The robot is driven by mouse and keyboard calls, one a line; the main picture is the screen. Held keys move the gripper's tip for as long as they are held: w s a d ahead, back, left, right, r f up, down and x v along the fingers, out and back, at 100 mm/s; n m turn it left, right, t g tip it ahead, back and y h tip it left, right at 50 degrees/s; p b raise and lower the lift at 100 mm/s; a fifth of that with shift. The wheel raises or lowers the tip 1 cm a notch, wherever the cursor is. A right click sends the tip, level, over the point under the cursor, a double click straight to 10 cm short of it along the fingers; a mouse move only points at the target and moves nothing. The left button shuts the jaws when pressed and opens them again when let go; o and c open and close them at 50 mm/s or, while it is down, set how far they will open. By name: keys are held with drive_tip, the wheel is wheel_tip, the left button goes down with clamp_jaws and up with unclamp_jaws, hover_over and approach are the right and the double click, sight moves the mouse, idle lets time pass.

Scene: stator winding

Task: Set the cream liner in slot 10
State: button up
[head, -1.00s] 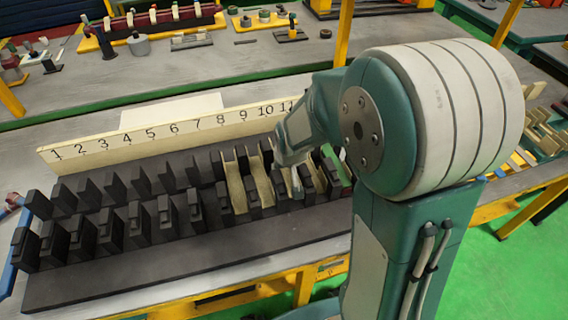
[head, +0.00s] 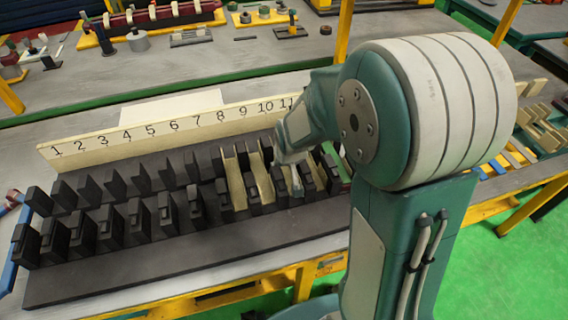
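Two cream channel-shaped liners, one (head: 233,180) and another (head: 260,178), lie side by side in slots left of my gripper. My gripper (head: 292,158) is low over the block, just right of these liners and below the numbers 10 and 11. Its fingers are mostly hidden, so I cannot tell if they hold anything. Narrow cream edges show beside and right of it, partly covered.
Slots on the left of the block look empty. More cream liners (head: 540,125) and colored strips lie on the bench at the right, behind my arm. A back bench (head: 230,60) holds tools and parts. A yellow post (head: 346,30) stands behind my arm.

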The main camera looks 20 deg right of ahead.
sight(284, 169)
drive_tip(key=o, duration=0.9)
drive_tip(key=shift+r, duration=0.8)
drive_tip(key=shift+r, duration=3.75)
